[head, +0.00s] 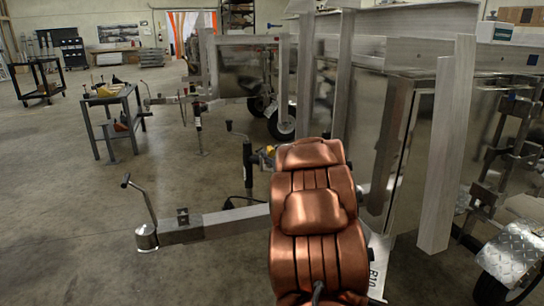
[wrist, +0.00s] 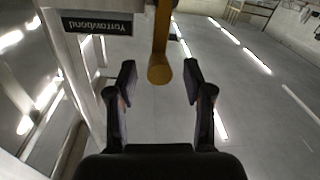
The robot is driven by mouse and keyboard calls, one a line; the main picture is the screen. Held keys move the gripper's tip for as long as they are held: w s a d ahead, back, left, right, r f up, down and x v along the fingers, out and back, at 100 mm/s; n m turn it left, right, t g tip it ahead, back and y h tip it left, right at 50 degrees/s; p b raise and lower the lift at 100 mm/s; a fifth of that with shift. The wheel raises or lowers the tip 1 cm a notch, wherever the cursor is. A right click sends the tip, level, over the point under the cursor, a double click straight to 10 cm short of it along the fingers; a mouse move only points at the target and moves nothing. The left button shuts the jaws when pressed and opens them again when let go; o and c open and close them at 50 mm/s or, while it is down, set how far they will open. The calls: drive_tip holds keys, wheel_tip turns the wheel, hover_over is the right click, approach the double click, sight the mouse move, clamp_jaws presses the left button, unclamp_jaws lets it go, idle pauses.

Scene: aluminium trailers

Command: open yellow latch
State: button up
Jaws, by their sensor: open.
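The yellow latch (wrist: 161,40) shows at the top middle of the wrist view as a narrow bar with a rounded end facing me. My gripper (wrist: 160,79) is open, with one dark finger on each side of the latch's rounded end. Gaps show between the latch and both fingers, so it is not gripped. How far the end reaches in depth between the fingers is hard to tell. In the head view my copper-coloured arm covers the middle, and I cannot make out the gripper there.
A metal post with a "Yorrowbond" label (wrist: 97,23) stands left of the latch. The aluminium trailer (head: 405,150) fills the right of the head view. Its drawbar with a crank (head: 205,225) extends left. A tool table (head: 112,118) stands farther left. Open floor lies at front left.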

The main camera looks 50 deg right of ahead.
drive_tip(key=shift+w+d+f, duration=0.1)
drive_tip(key=shift+w+d, duration=0.15)
drive_tip(key=shift+w, duration=0.3)
clamp_jaws()
idle(0.4)
